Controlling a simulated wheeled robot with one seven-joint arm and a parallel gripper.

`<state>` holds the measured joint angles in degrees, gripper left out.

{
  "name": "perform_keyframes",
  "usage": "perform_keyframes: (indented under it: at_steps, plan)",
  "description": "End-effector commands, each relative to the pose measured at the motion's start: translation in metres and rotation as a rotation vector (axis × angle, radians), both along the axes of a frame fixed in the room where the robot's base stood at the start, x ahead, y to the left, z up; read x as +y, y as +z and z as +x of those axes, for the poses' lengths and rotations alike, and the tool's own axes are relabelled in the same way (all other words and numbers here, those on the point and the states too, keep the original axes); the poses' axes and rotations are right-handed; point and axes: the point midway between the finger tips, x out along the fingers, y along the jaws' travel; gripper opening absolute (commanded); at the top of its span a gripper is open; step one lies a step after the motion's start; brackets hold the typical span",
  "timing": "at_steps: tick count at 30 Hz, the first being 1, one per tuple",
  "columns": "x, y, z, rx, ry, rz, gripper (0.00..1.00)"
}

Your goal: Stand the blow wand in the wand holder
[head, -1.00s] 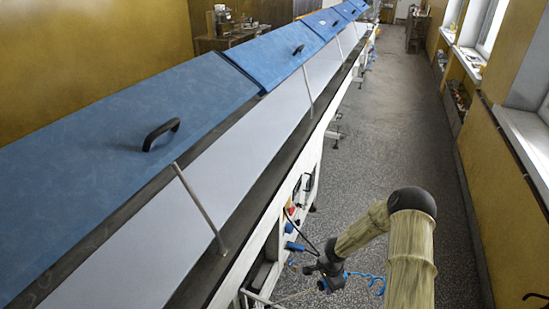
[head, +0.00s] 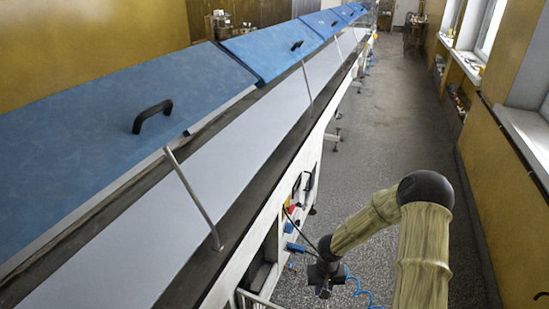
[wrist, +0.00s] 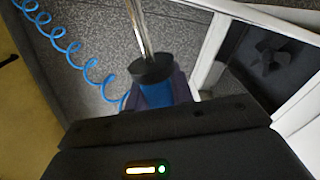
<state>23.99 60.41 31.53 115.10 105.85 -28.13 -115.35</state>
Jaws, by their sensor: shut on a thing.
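In the wrist view, my gripper (wrist: 163,97) is shut on the blow wand (wrist: 155,70). The wand has a blue handle, a black collar and a thin metal tube that runs up and away from the gripper. A blue coiled hose (wrist: 72,55) hangs to the left of the wand. In the head view, my gripper (head: 322,287) is low beside the conveyor's near side, and the wand is mostly hidden there. The hose (head: 362,291) trails to its right. I cannot make out the wand holder for certain in either view.
The long conveyor (head: 200,221) with blue covers (head: 100,150) fills the left. Its white side frame (head: 232,262) is close to my gripper. A blue fitting (head: 298,248) sticks out there. Speckled floor (head: 390,120) is free to the right, up to the yellow wall (head: 505,205).

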Motion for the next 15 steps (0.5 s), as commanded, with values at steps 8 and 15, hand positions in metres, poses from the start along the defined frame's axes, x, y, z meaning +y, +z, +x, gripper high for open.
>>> perform_keyframes:
  at_steps: [8, 15]
  plan:
    - [0.000, 0.004, 0.000, 0.000, -0.003, 0.000, 0.00]
    - [0.000, 0.040, 0.000, 0.000, -0.004, 0.001, 0.00]
